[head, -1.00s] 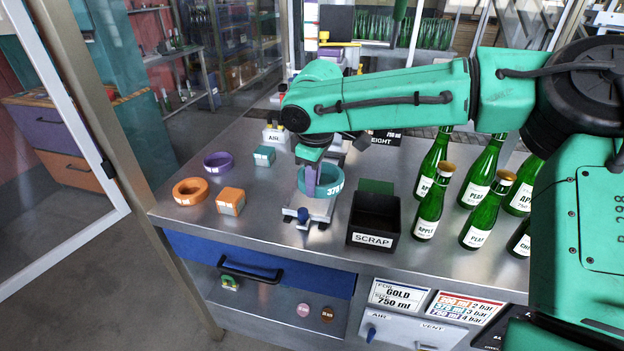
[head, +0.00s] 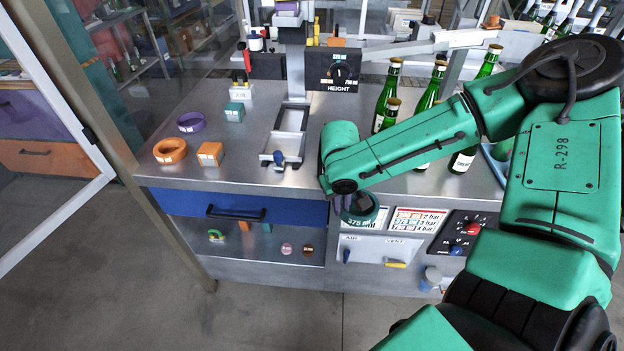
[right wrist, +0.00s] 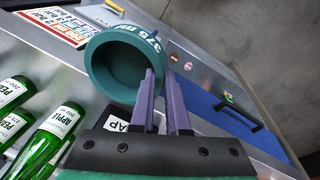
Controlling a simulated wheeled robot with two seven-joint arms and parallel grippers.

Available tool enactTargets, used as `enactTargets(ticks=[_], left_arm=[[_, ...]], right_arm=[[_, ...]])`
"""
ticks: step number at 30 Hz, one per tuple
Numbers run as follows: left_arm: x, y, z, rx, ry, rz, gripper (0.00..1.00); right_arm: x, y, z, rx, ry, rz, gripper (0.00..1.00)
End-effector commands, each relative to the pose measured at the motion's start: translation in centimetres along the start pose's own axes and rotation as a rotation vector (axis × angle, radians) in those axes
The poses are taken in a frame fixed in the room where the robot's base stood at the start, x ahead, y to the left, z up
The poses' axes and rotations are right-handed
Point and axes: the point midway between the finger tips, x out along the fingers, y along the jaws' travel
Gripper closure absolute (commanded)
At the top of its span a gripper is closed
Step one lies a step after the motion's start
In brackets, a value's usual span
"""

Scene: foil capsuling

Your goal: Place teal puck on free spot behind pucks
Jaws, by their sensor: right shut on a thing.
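The teal puck (head: 361,215), a thick ring marked 375 ml, is held by my right gripper (head: 358,204) in front of the bench's front edge. In the right wrist view the puck (right wrist: 122,68) is tilted, and the purple fingers (right wrist: 167,90) are shut on its wall. The purple puck (head: 191,122) and the orange puck (head: 170,151) lie on the left of the steel bench (head: 262,128). An orange block (head: 209,153) and a teal block (head: 234,111) lie to their right. My left gripper is not in view.
The slide fixture (head: 289,133) stands empty mid-bench, with the HEIGHT unit (head: 335,70) behind it. Green bottles (head: 388,92) stand to the right. The scrap box (right wrist: 118,118) shows partly in the wrist view. Bare steel lies behind and beside the purple puck.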

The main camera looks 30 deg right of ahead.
Motion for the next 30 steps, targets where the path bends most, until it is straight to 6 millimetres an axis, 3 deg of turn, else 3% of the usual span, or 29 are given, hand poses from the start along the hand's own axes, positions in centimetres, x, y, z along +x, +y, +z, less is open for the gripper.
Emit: enactTargets(ticks=[3,9,30], left_arm=[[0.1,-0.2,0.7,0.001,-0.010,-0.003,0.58],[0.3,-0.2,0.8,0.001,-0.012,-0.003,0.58],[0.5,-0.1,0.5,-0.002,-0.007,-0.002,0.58]], right_arm=[[0.5,3.0,0.1,0.079,-0.004,-0.001,1.00],[1.4,6.0,1.0,0.141,-0.014,0.006,1.00],[3.9,7.7,3.4,0.190,-0.025,0.024,1.00]])
